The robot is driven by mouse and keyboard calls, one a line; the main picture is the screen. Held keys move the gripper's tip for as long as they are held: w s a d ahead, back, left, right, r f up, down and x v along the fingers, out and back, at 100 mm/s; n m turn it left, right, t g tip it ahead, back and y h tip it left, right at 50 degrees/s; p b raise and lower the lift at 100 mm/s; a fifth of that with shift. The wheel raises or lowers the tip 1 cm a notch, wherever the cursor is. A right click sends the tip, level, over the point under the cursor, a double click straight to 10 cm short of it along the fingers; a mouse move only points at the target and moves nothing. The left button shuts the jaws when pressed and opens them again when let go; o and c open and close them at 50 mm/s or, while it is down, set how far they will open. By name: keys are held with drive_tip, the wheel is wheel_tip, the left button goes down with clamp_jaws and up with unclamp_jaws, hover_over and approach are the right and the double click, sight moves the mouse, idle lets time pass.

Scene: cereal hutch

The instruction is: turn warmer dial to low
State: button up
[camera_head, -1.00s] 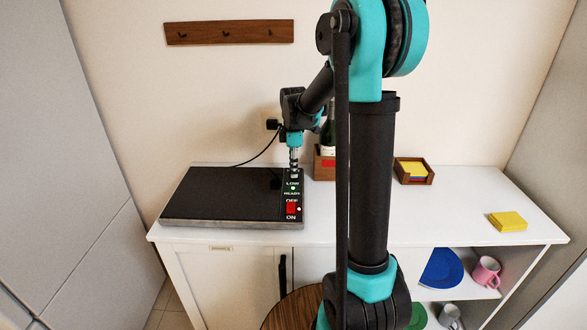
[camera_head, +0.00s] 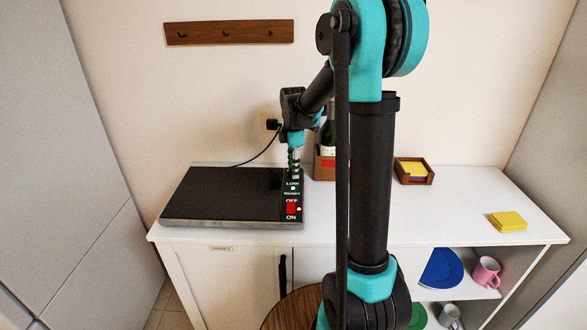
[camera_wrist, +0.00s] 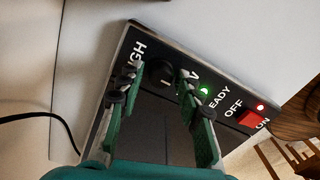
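The warmer (camera_head: 225,197) is a flat black plate on the white counter, with a control strip along its right side. Its round black dial (camera_wrist: 160,73) sits between the HIGH and LOW labels in the wrist view. My gripper (camera_wrist: 160,79) is at the dial, with one green finger on each side of it. The fingers look apart; whether they touch the dial is unclear. In the head view my gripper (camera_head: 294,172) points down over the far end of the strip and hides the dial. The right finger partly covers the LOW label.
A red ON/OFF switch (camera_head: 292,208) sits at the strip's near end. A green light (camera_wrist: 203,91) and a red light (camera_wrist: 260,107) are lit. A wooden box with a bottle (camera_head: 327,139) stands close behind on the right. A note holder (camera_head: 414,170) and yellow pad (camera_head: 508,221) lie farther right.

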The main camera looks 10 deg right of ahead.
drive_tip(key=shift+o, duration=0.4)
wheel_tip(320, 180, up, 12)
idle(0.4)
